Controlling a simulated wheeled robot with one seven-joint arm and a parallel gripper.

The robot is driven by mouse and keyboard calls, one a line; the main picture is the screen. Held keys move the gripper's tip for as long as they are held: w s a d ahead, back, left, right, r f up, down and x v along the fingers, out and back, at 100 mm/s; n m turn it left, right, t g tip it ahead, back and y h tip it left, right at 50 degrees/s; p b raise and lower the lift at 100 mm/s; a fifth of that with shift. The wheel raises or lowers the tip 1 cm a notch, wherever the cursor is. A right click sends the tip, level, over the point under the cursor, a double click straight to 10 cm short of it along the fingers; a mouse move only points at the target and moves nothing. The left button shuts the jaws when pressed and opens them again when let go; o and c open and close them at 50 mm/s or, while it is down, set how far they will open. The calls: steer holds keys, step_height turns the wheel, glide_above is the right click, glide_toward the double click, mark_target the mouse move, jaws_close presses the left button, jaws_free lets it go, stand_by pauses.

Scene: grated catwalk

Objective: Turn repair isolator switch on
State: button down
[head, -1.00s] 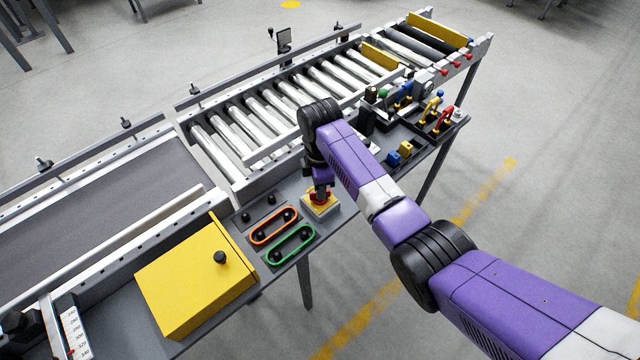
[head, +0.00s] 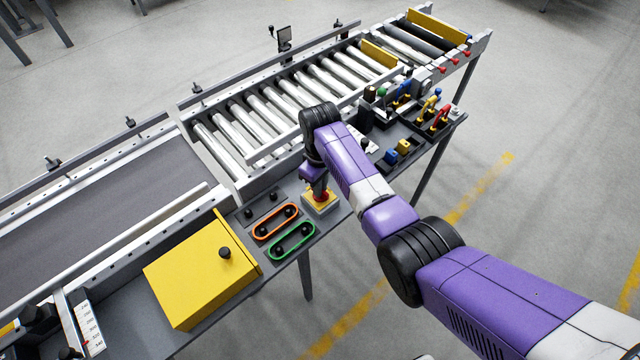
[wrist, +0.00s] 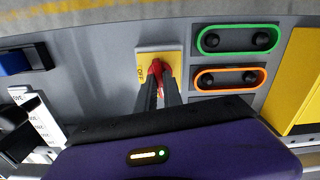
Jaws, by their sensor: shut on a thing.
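The repair isolator switch is a red handle (wrist: 155,69) on a square yellow plate (wrist: 144,76), set in the grey panel. In the head view the red handle (head: 321,195) and yellow plate (head: 325,209) show just below my wrist, partly covered by it. My gripper (wrist: 158,84) is shut on the red handle, with its two dark fingers on either side of it. The fingers hide part of the handle and plate, so the handle's exact angle is hard to read. The plate's lettering is too small to read.
An orange-ringed pair of black knobs (head: 275,223) and a green-ringed pair (head: 292,243) sit close beside the switch. A yellow box (head: 195,280) with a black knob stands further left. Small blue and yellow blocks (head: 398,151) and coloured levers (head: 438,115) lie right. Rollers run behind.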

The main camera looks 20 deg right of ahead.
steer(key=shift+m, duration=0.9)
steer(key=c, duration=1.5)
jaws_free()
steer(key=shift+r, duration=3.95)
steer(key=shift+w, duration=0.1)
